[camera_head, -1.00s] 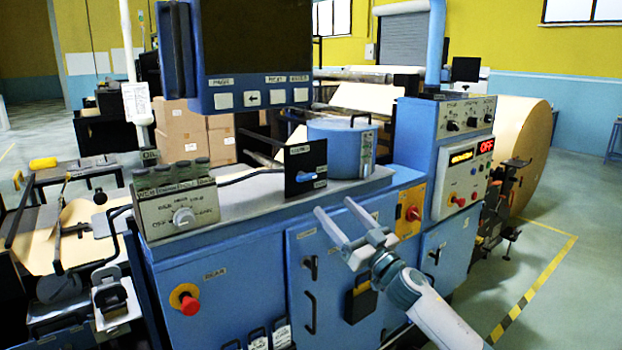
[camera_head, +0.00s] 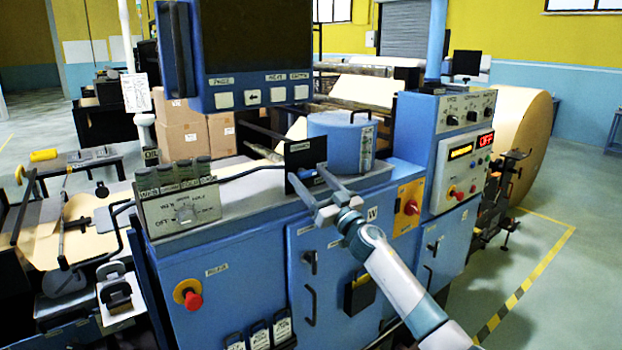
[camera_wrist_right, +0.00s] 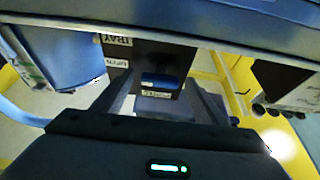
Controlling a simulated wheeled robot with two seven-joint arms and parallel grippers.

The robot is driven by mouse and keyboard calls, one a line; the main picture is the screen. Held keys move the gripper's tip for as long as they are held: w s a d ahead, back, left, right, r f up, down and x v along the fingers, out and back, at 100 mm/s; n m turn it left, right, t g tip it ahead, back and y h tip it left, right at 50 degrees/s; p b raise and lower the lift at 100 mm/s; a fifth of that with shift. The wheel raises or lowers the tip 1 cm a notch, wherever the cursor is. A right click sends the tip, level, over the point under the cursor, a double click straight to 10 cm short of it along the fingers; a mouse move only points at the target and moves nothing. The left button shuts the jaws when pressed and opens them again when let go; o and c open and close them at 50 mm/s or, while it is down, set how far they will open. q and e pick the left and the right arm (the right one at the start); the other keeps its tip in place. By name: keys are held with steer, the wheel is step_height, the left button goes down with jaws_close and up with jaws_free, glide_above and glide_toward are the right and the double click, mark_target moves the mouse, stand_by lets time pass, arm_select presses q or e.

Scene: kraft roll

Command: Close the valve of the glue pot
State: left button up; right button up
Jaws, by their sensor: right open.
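The glue pot (camera_head: 336,143) is a blue cylinder on top of the blue machine cabinet. In front of it stands a black valve plate (camera_head: 300,153) with small white labels. The valve's blue lever (camera_wrist_right: 160,81) lies across the plate in the right wrist view, beside a label that seems to read OPEN. My right gripper (camera_head: 308,174) is open, its fingertips in front of the plate and around the lever's place. In the wrist view the lever shows between the two fingers, with no clear contact. In the head view the fingers partly hide the lever. My left gripper is out of view.
A grey control box (camera_head: 180,205) with a knob stands left of the plate, a cable running between them. A hanging screen panel (camera_head: 258,60) is above. A control cabinet (camera_head: 455,150) with a red OFF display rises right. Red knobs sit on the machine front.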

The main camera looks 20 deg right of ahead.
steer(key=c, duration=1.1)
steer(key=shift+o, duration=0.2)
